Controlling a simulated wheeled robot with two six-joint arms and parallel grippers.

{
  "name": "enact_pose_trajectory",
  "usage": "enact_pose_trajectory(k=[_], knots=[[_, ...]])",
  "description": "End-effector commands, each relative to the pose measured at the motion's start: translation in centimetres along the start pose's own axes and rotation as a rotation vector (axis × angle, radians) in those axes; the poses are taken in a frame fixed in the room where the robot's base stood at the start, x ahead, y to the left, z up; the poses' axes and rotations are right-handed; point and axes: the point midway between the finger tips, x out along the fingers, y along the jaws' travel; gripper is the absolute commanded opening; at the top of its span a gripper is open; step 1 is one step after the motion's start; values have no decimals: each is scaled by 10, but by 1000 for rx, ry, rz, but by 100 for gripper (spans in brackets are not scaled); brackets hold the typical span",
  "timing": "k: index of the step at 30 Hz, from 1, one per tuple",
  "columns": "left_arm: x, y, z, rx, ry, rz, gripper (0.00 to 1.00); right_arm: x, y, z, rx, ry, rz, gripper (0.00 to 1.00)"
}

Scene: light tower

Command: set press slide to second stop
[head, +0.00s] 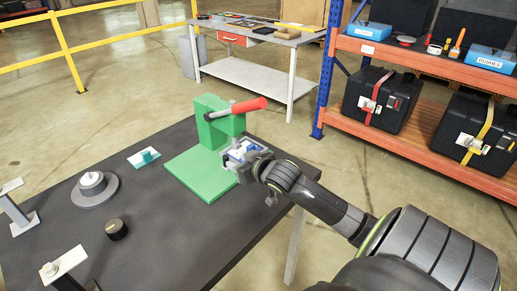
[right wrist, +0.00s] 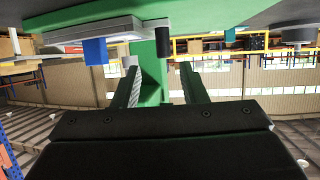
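The green press (head: 222,125) stands on its green base plate (head: 190,172) on the dark table, with a red-handled lever (head: 245,106) pointing right. A light grey slide with a blue part (head: 238,152) is at the press's front right, partly hidden by my right gripper. In the right wrist view a grey plate (right wrist: 85,33) and a blue block (right wrist: 95,51) are left of the fingers. My right gripper (right wrist: 159,68) is beside the press, its fingers apart, with green press body showing beyond the gap. I see nothing clamped between them. My left gripper is not in view.
On the table are a grey round piece (head: 94,188), a black knob (head: 116,229), a small teal-topped piece (head: 145,157) and grey brackets (head: 63,264) at the left. An orange shelf (head: 430,66) with black cases stands at right. A workbench (head: 250,75) stands behind.

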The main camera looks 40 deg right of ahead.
Motion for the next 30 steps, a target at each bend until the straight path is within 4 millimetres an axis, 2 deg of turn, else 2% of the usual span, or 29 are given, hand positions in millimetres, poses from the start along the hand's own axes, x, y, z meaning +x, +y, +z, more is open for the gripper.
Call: enact_pose_trajectory(k=[9, 13, 19, 30], knots=[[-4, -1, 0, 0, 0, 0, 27, -64, 1, 0, -6, -2, 0, 39], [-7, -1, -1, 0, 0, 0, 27, -81, 2, 0, -4, -2, 2, 39], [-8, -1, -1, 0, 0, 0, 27, -93, 1, 0, -1, 0, 1, 39], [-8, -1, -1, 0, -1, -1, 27, -94, 1, 0, 0, 1, 1, 39]])
